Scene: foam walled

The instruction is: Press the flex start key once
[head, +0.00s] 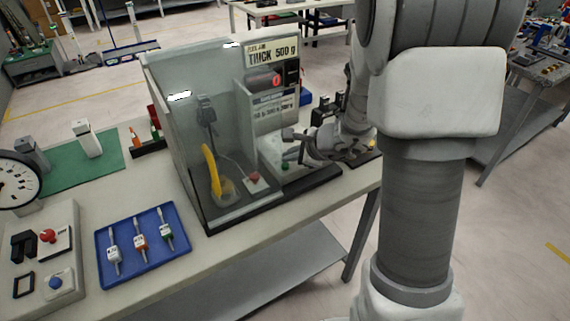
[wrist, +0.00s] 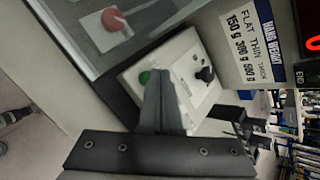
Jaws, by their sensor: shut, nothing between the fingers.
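A green round key (wrist: 145,77) sits on a white control panel (wrist: 192,88) in the wrist view. I take it for the flex start key, but no label on it is readable. It also shows small in the head view (head: 285,164). My gripper (wrist: 159,74) is shut and empty, its fingertips close beside the green key in the picture and partly over the panel. Whether they touch the key cannot be told. In the head view my gripper (head: 290,134) is at the right end of the clear-walled test case (head: 172,100), above the panel.
A black knob (wrist: 205,74) is on the same panel. A red button (wrist: 113,19) on a white box is behind the clear wall. A sign (wrist: 250,38) and a red display (head: 276,80) stand above. A blue tray (head: 107,265) lies left on the bench.

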